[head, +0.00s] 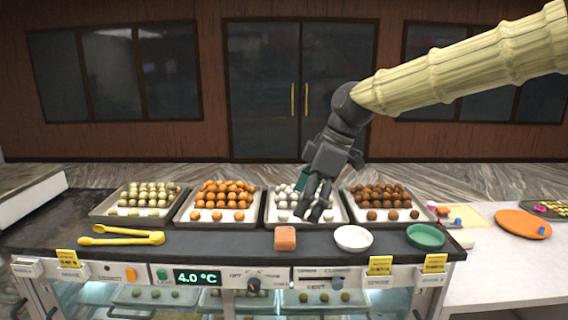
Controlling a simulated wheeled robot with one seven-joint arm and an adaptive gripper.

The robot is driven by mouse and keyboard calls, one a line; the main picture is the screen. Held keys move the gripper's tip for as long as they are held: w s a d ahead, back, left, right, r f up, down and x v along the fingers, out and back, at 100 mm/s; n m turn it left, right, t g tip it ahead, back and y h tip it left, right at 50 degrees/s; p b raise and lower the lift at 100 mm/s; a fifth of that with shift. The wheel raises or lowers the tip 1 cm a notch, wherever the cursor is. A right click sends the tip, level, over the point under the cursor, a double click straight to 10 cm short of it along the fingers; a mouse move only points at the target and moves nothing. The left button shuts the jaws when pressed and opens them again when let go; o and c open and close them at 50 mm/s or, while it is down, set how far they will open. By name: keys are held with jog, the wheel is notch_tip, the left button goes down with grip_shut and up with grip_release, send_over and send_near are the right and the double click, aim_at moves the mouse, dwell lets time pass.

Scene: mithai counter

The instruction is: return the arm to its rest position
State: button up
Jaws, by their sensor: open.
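My arm comes in from the upper right in a pale ribbed sleeve (460,68). My gripper (314,205) is dark grey and points down over the tray of white sweets (334,218). Its fingers are apart and I see nothing held between them. The fingers hide part of the white sweets (284,196). I cannot tell whether the fingertips touch any sweets.
Trays of pale green (150,193), orange (222,188) and brown sweets (381,193) flank it. Yellow tongs (122,236), a pinkish-orange block (285,238), a white bowl (353,238) and a green bowl (425,236) line the counter front. An orange plate (522,223) lies right.

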jog(key=s+d+f+m, duration=0.1)
jog(key=s+f+m, duration=0.15)
jog(key=f, duration=0.95)
jog(key=s+f+m, duration=0.1)
jog(key=f+m, duration=0.2)
jog(key=f, duration=1)
jog(key=s+d+f+m, duration=0.1)
jog(key=s+f+m, duration=0.15)
jog(key=f, duration=0.95)
jog(key=s+d+f+m+h, duration=0.1)
jog(key=s+d+f+m, duration=0.1)
jog(key=s+f, duration=0.3)
jog(key=s+d+f+m, duration=0.1)
jog(key=s+f+m, duration=0.1)
jog(key=f, duration=0.5)
jog(key=s+d+f+m+h, duration=0.15)
jog(key=s+d+f, duration=0.25)
jog(key=s, duration=0.4)
jog(key=s+d+f+m+h, duration=0.1)
jog(key=s+d+f+m, duration=0.3)
jog(key=s, duration=0.4)
jog(key=s+d+f+m+h, duration=0.1)
jog(key=s+d+f, duration=0.4)
jog(key=s, duration=0.3)
notch_tip(320, 180, down, 12)
jog(key=b, duration=1.2)
jog(key=shift+w+r, duration=0.2)
jog(key=shift+w, duration=0.25)
jog(key=shift+n, duration=0.25)
